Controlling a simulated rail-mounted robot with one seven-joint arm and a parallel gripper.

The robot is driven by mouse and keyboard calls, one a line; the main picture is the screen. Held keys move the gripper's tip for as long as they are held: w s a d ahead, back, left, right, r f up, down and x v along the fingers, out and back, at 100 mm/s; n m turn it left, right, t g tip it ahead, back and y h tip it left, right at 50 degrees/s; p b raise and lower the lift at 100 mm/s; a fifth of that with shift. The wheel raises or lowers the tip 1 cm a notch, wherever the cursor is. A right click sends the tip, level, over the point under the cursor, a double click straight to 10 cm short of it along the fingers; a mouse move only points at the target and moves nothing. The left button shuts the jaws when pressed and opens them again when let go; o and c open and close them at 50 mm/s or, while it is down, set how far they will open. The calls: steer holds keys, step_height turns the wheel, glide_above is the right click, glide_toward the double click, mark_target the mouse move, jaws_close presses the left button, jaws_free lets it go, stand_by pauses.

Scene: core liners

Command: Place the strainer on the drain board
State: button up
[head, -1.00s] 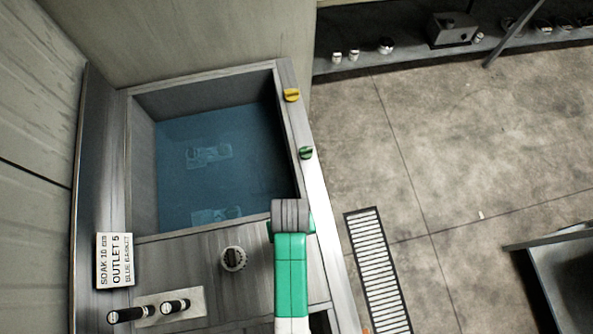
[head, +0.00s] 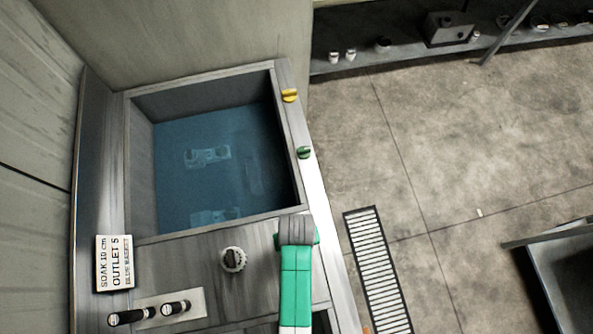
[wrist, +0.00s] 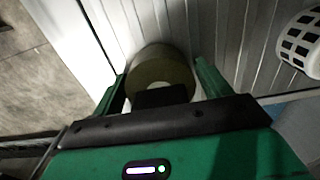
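A white round slotted cup (wrist: 300,42), which looks like the strainer, stands at the right edge of the wrist view. In the head view a small round pale-rimmed piece with a dark middle (head: 233,260), apparently the same cup, sits on the grey drain board (head: 190,250) by the tank. The board shows as a ribbed surface in the wrist view (wrist: 235,35). My gripper (wrist: 162,82) is over the board's right side, apart from the cup. A round olive-tan piece (wrist: 165,65) shows between its fingers; I cannot tell whether they press on it.
A tank of blue water (head: 215,165) with blurred shapes under the surface lies behind the board. Yellow (head: 290,96) and green (head: 304,153) knobs sit on its right rim. A sign (head: 115,263) and two dark-handled pieces (head: 150,312) are at left.

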steer(key=shift+o, duration=0.2)
step_height(320, 180, up, 12)
steer(key=shift+r+p, duration=0.2)
steer(key=shift+p, duration=0.35)
steer(key=shift+w, duration=0.1)
steer(key=w+r+t, duration=0.5)
steer(key=w+r, duration=0.1)
steer(key=r, duration=0.6)
steer(key=w+r+m+t, duration=0.1)
steer(key=w+r+t, duration=0.4)
steer(key=r, duration=0.6)
steer(key=w+r+t, duration=0.4)
steer(key=w+r, duration=0.4)
steer(key=r, duration=0.4)
steer(key=s+r+t, duration=0.3)
steer(key=r, duration=0.6)
steer(key=s+r+m+t, duration=0.1)
steer(key=s+r+t, duration=0.3)
steer(key=r, duration=0.6)
steer(key=s+r+t, duration=0.3)
steer(key=r+t, duration=0.1)
steer(key=r, duration=0.6)
steer(key=shift+s+r, duration=0.15)
steer(key=shift+s, duration=0.1)
